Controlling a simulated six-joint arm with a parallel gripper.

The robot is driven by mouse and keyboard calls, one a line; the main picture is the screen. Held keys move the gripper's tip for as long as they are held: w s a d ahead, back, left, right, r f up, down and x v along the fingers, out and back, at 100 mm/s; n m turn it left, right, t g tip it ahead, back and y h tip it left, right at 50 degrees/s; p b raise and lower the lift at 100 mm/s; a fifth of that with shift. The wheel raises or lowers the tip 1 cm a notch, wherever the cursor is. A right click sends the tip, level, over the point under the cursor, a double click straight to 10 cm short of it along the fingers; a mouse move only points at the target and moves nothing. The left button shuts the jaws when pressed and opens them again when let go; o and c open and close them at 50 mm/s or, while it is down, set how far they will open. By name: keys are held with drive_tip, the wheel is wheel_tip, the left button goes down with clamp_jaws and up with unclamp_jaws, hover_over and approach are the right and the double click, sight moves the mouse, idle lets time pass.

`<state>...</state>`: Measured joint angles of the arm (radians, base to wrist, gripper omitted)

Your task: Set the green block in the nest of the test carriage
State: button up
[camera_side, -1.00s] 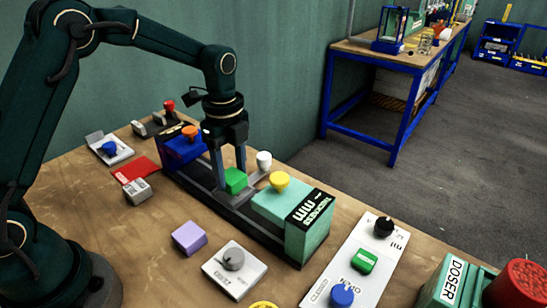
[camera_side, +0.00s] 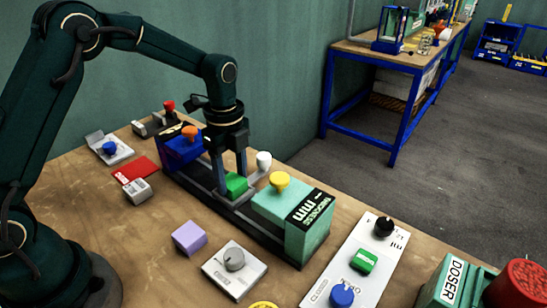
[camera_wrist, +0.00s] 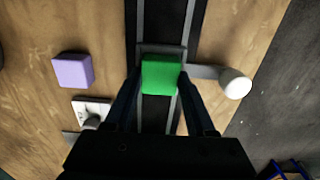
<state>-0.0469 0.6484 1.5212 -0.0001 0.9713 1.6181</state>
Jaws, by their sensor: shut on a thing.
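The green block (camera_side: 236,185) is between the fingers of my gripper (camera_side: 232,180), which is shut on it. The block is low over the dark rail of the press, between the blue jaw (camera_side: 183,148) with an orange knob and the teal body (camera_side: 290,210) with a yellow knob. In the wrist view the green block (camera_wrist: 161,76) sits within the grey frame of the carriage nest (camera_wrist: 161,47), with my fingertips (camera_wrist: 160,80) on both sides. I cannot tell whether the block touches the nest floor.
A white-knobbed lever (camera_wrist: 235,88) sticks out right of the nest. A purple block (camera_side: 190,237) and a dial box (camera_side: 234,268) lie in front of the press. A panel (camera_side: 358,265) with several controls and a doser (camera_side: 455,284) stand at the right.

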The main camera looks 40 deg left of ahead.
drive_tip(key=o, duration=1.4)
drive_tip(key=shift+t, duration=0.6)
wheel_tip(320, 180, up, 9)
drive_tip(key=shift+d+f, duration=0.1)
drive_tip(key=s+r+n+t, duration=0.2)
drive_tip(key=s+r+n, duration=0.1)
drive_tip(key=s+r, duration=0.35)
drive_tip(key=s+f+n, duration=0.1)
drive_tip(key=s+n, duration=0.2)
drive_tip(key=n, duration=0.2)
drive_tip(key=s+d+f+n+t, duration=0.1)
drive_tip(key=s+n, duration=0.3)
drive_tip(key=n, duration=0.1)
drive_tip(key=s+f+n+t, duration=0.1)
drive_tip(key=s+n, duration=0.2)
drive_tip(key=n, duration=0.2)
drive_tip(key=shift+s+d+f, duration=0.15)
drive_tip(key=shift+s+f, duration=0.05)
drive_tip(key=shift+s, duration=0.15)
